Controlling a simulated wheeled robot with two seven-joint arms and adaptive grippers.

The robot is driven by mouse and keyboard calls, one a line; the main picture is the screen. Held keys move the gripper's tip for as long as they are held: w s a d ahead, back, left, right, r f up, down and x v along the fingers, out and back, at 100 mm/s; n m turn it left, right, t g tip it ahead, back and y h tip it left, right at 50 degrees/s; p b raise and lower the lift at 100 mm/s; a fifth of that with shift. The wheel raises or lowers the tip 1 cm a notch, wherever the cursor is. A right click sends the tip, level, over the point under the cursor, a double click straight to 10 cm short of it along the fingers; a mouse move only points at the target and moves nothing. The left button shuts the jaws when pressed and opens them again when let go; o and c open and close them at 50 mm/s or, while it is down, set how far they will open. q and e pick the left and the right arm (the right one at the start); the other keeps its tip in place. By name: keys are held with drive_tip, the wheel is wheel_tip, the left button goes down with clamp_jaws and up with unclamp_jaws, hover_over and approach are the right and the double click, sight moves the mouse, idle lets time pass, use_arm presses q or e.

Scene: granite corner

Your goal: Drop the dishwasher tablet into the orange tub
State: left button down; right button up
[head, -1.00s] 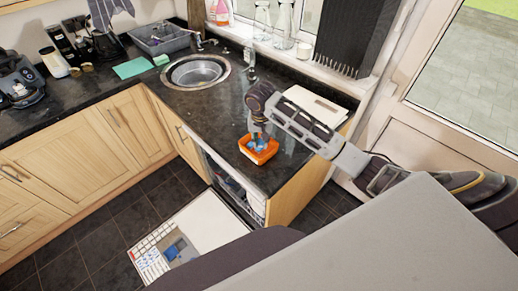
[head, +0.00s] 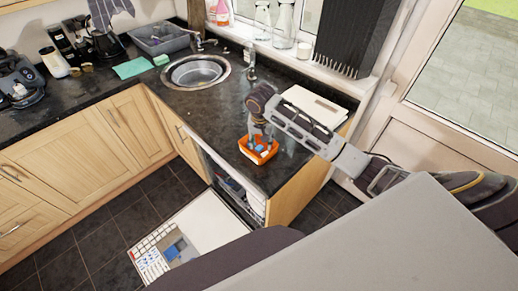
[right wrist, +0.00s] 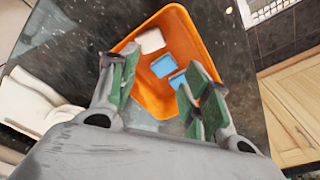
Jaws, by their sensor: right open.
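The orange tub (head: 262,161) stands on the dark worktop near its front edge. In the right wrist view the tub (right wrist: 196,38) holds a white block (right wrist: 150,41), a blue block (right wrist: 163,65) and another blue piece (right wrist: 178,79) partly behind a finger. I cannot tell which one is the task's dishwasher tablet. My right gripper (head: 261,137) is directly above the tub, pointing down into it. In the right wrist view its green-padded fingers (right wrist: 158,88) are wide apart with nothing gripped between them. My left gripper is not in view.
A white board (head: 314,103) lies on the worktop right of my right gripper. The sink (head: 196,71) is behind and left. The open dishwasher door (head: 207,225) juts out below the worktop. Glass bottles (head: 283,25) stand on the windowsill. The worktop left of the tub is clear.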

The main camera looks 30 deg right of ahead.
wheel_tip(320, 180, up, 12)
drive_tip(key=s, duration=0.1)
drive_tip(key=shift+a, duration=0.4)
idle(0.4)
drive_tip(key=shift+s, duration=0.1)
drive_tip(key=shift+s+f, duration=0.1)
idle(0.9)
